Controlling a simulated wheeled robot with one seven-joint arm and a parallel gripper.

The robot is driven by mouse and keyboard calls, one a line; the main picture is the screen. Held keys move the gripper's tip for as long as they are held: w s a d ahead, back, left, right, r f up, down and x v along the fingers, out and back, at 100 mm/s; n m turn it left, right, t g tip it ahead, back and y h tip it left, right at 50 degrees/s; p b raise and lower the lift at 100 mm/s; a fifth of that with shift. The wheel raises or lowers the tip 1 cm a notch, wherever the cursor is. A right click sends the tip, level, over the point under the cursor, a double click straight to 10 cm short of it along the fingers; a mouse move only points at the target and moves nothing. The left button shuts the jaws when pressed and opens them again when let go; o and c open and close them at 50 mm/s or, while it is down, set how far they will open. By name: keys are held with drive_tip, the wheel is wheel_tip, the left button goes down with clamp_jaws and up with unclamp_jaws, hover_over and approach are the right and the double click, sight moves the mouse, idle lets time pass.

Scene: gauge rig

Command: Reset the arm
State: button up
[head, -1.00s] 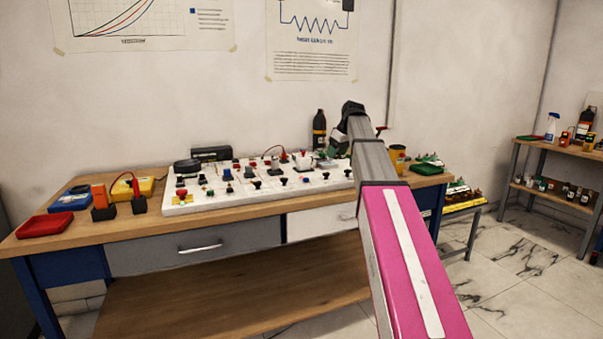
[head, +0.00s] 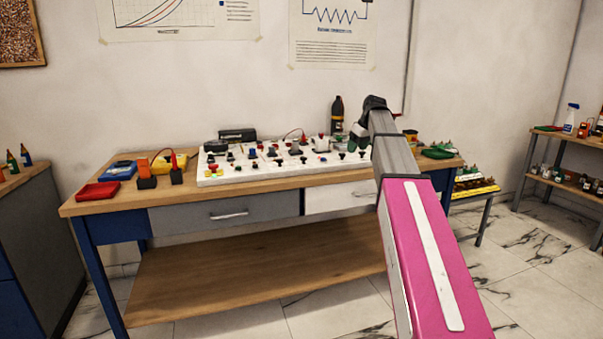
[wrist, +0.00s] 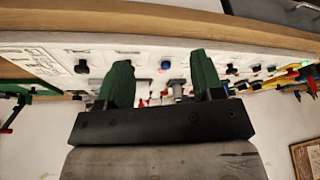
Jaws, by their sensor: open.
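My arm (head: 428,250), pink and grey, reaches forward from the lower right of the head view toward the workbench. My gripper shows in the wrist view (wrist: 162,85) with two green fingers spread apart and nothing between them. In the head view the gripper (head: 358,137) is partly hidden by the end of the arm, near the right end of the white gauge board (head: 215,181). The board also shows behind the fingers in the wrist view (wrist: 65,62), which looks upside down. I cannot tell how far the fingertips are from the board.
The wooden workbench (head: 82,207) also carries a red tray (head: 97,191), a blue box (head: 119,170) and a dark bottle (head: 337,115). A cabinet (head: 40,235) stands at the left and a shelf (head: 545,150) at the right. Tiled floor in front is clear.

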drive_tip(key=s+a+f+m+g+h, duration=0.1)
drive_tip(key=s+f+m, duration=0.1)
drive_tip(key=s+f, duration=0.7)
drive_tip(key=s+a+f+m, duration=0.15)
drive_tip(key=s+f, duration=0.35)
drive_tip(key=f, duration=0.9)
drive_tip(key=s+f+m+g+h, duration=0.1)
drive_tip(key=s+f+m, duration=0.1)
drive_tip(key=s+f, duration=0.7)
drive_tip(key=s+f+m+g+h, duration=0.1)
drive_tip(key=s+f+m, duration=0.1)
drive_tip(key=s+f, duration=0.8)
drive_tip(key=shift+s+a+f, duration=0.2)
drive_tip(key=shift+a+f, duration=0.05)
drive_tip(key=shift+f, duration=0.6)
